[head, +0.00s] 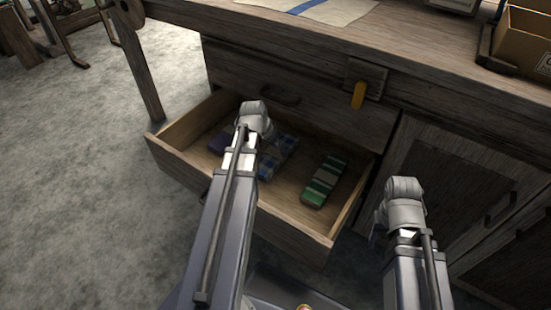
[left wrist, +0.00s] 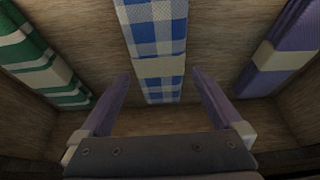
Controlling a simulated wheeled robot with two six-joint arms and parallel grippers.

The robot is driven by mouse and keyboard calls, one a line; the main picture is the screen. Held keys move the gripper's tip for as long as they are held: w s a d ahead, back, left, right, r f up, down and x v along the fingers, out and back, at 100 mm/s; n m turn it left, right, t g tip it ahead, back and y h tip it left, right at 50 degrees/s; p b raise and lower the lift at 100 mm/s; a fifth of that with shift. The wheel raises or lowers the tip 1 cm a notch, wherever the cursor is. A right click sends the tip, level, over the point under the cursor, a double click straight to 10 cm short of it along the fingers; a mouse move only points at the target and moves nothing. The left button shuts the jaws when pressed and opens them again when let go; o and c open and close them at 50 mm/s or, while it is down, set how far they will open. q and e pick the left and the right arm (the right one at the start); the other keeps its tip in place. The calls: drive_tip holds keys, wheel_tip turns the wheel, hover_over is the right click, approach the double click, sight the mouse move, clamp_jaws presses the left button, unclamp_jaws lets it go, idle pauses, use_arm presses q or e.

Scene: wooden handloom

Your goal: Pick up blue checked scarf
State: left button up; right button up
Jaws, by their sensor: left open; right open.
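The blue checked scarf (head: 284,151) lies folded in the open drawer, between a green striped scarf and a purple one. In the head view my left arm covers part of it. In the left wrist view the blue checked scarf (left wrist: 152,30) runs down the middle with a pale band around it. My left gripper (left wrist: 162,84) is open, with one finger to each side of the scarf's near end and nothing between them. In the head view its fingers are hidden behind the wrist (head: 254,118). My right gripper (head: 404,205) is outside the drawer, to its right, and its fingertips are mostly hidden.
The green striped scarf (head: 325,180) lies at the drawer's right and the purple scarf (head: 218,143) at its left. The drawer's wooden walls (head: 290,228) surround them. The tabletop (head: 420,45) overhangs behind, with a yellow-handled thing (head: 358,95) below its edge. A cardboard box (head: 520,42) stands at the top right.

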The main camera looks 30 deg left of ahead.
sight(275, 153)
use_arm(q)
drive_tip(key=b+x, duration=0.3)
drive_tip(key=x, duration=0.1)
drive_tip(key=shift+f, duration=0.1)
drive_tip(key=shift+d, duration=0.1)
drive_tip(key=shift+c, duration=0.2)
drive_tip(key=c, duration=1.1)
